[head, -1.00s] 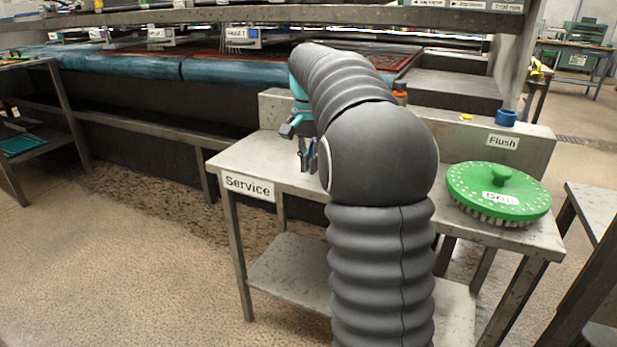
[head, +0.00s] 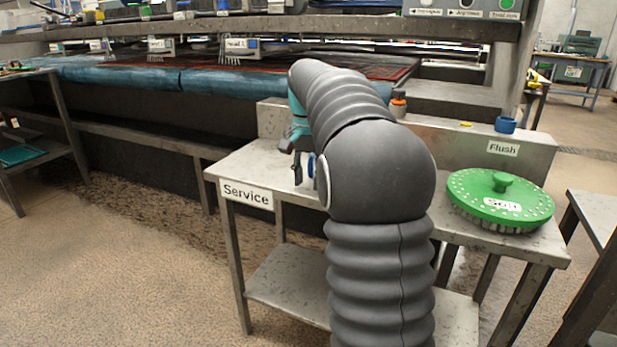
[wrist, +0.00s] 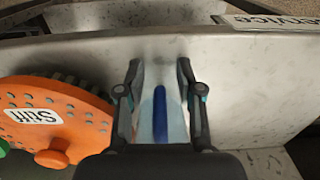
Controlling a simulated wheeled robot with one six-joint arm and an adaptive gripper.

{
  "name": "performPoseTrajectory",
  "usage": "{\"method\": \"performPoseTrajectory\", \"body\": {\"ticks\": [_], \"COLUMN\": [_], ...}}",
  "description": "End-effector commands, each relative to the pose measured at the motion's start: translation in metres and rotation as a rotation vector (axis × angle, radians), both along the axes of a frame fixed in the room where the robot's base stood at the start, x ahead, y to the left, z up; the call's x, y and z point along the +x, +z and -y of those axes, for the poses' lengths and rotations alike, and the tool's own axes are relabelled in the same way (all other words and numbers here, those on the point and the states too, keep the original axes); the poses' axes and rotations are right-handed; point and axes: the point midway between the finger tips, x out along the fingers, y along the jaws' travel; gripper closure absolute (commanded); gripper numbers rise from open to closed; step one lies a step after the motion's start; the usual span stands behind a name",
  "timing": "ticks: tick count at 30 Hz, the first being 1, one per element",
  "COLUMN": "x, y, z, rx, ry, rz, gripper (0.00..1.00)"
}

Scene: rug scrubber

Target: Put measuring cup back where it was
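In the wrist view my gripper (wrist: 160,75) has its two dark fingers on either side of a clear, pale blue body with a dark blue strip down its middle. This appears to be the measuring cup (wrist: 175,125), with the fingers against its sides. In the head view my gripper (head: 298,172) points down over the left part of the Service table (head: 265,158), mostly behind my arm. A small blue piece shows beside the fingers there. Whether the cup touches the table is hidden.
An orange brush marked Stiff (wrist: 60,105) lies left of the fingers in the wrist view. A green brush marked Soft (head: 485,188) sits on the table's right. The Service corner looks clear.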

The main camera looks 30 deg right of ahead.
Motion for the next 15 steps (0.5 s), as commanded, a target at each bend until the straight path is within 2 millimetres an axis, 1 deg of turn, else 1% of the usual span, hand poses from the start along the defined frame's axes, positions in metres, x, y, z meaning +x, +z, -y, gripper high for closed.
{"method": "performPoseTrajectory", "body": {"ticks": [5, 15], "x": [0.001, 0.001], "y": [0.020, 0.087], "z": [0.000, 0.000], "rx": [0.000, 0.000], "ry": [0.000, 0.000], "rz": [0.003, 0.003], "gripper": [0.64, 0.64]}}
